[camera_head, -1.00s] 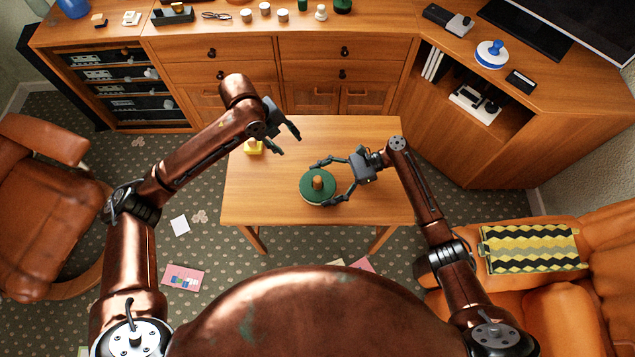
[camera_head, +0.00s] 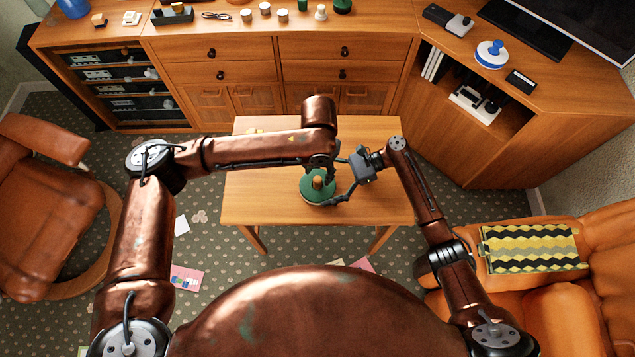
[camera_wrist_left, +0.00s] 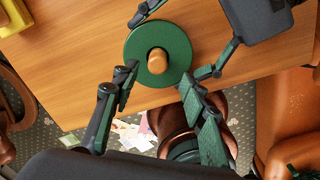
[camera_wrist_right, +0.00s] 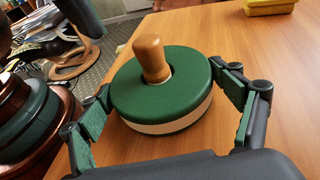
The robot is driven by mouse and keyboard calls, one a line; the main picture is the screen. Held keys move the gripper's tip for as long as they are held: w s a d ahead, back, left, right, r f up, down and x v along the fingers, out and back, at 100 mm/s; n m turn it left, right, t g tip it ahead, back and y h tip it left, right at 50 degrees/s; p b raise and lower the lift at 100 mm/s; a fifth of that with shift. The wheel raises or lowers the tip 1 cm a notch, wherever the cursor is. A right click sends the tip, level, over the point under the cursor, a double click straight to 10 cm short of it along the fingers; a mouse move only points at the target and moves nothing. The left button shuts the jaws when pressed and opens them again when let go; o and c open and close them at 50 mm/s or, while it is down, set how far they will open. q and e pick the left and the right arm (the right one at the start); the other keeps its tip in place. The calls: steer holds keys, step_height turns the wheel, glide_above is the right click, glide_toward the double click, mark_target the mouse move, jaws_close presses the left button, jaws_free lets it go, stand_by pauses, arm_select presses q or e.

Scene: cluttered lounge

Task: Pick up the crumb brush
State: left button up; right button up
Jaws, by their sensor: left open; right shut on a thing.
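The round green disc with an upright wooden knob, which I take as the crumb brush (camera_head: 314,189), is over the small wooden table (camera_head: 258,200). I cannot tell whether it touches the tabletop. My right gripper (camera_wrist_right: 165,100) is shut around its sides, one finger on each side; the pale layer under the green top shows in the right wrist view. My left gripper (camera_wrist_left: 166,95) is open and empty, its fingertips just beside the disc (camera_wrist_left: 177,38) in the left wrist view. In the head view my left forearm covers most of the left gripper.
A yellow block (camera_wrist_left: 14,14) lies on the table's far left, mostly hidden by my left arm in the head view. Wooden cabinets stand behind. An armchair (camera_head: 50,210) is at left, an orange sofa (camera_head: 560,310) at right. The table's front and left are clear.

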mark_target(317, 179)
arm_select(q)
steer(key=shift+w+a+f, duration=0.1)
steer(key=shift+f, duration=1.35)
steer(key=shift+a+f, duration=0.1)
steer(key=shift+f, duration=1.35)
steer(key=shift+c, duration=0.4)
jaws_close()
step_height(317, 179, up, 10)
steer(key=shift+r, duration=0.1)
